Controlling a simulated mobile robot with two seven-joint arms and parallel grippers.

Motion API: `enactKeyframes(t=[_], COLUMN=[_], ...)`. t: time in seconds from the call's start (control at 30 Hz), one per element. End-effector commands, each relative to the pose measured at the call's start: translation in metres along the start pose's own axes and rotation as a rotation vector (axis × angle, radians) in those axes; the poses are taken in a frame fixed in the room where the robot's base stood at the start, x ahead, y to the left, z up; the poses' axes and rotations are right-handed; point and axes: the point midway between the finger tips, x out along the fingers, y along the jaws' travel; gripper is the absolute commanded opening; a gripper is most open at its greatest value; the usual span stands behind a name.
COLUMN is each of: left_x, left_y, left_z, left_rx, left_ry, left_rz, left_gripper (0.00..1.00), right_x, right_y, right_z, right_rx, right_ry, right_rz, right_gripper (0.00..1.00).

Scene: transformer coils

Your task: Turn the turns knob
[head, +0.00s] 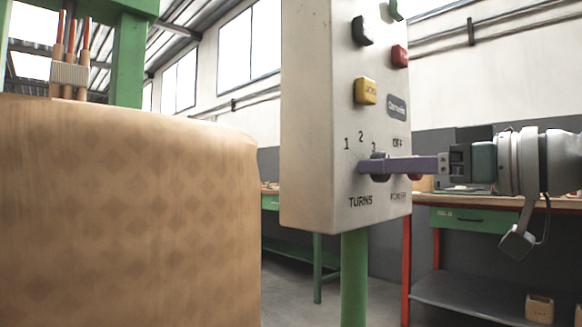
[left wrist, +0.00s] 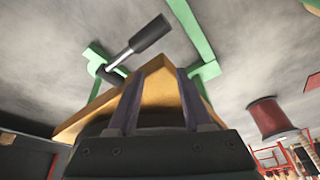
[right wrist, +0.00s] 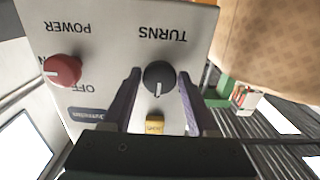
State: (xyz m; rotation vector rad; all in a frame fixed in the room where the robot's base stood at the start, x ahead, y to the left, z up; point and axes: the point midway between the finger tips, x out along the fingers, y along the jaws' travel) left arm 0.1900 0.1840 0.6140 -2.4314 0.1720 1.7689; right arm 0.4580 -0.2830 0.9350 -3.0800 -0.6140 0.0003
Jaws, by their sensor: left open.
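The dark turns knob (right wrist: 159,76) is on the lower part of the light control panel (head: 308,120), under the marks 1, 2 and 3. In the right wrist view its white pointer line points toward the picture's bottom. My right gripper (right wrist: 159,72) is open, with one purple finger on each side of the knob. I cannot tell whether they touch it. In the head view the right gripper (head: 385,166) reaches in from the right and partly hides the knob (head: 379,177). My left gripper (left wrist: 160,70) is open and empty, and shows only in its wrist view.
A red power knob (right wrist: 63,70) sits beside the turns knob. Yellow (head: 366,91), black (head: 362,31) and red (head: 399,56) controls are higher on the panel. A large tan coil (head: 130,210) fills the left. A green workbench (head: 470,218) stands behind my right arm.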

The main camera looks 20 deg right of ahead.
Motion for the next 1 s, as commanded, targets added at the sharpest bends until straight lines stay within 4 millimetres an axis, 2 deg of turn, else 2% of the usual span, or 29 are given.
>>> enactKeyframes(t=[0.07, 0.5, 0.77, 1.0], left_x=[0.000, 0.000, -0.003, -0.016], left_y=[0.000, 0.000, 0.002, 0.002], left_z=[0.000, 0.000, -0.001, -0.006], left_rx=[0.001, 0.000, -0.006, -0.009], left_ry=[0.000, -0.001, 0.000, 0.001], left_rz=[-0.001, 0.000, 0.005, 0.007], left_gripper=[0.50, 0.50, 0.50, 0.50], right_x=[0.000, 0.000, 0.000, 0.000], right_y=[0.000, 0.000, 0.000, 0.000], right_z=[0.000, 0.000, -0.001, -0.003], right_rx=[0.000, 0.000, 0.019, 0.132], right_ry=[0.000, 0.000, -0.001, -0.003], right_rz=[0.000, 0.000, 0.000, 0.001], right_gripper=[0.49, 0.00, 0.00, 0.00])
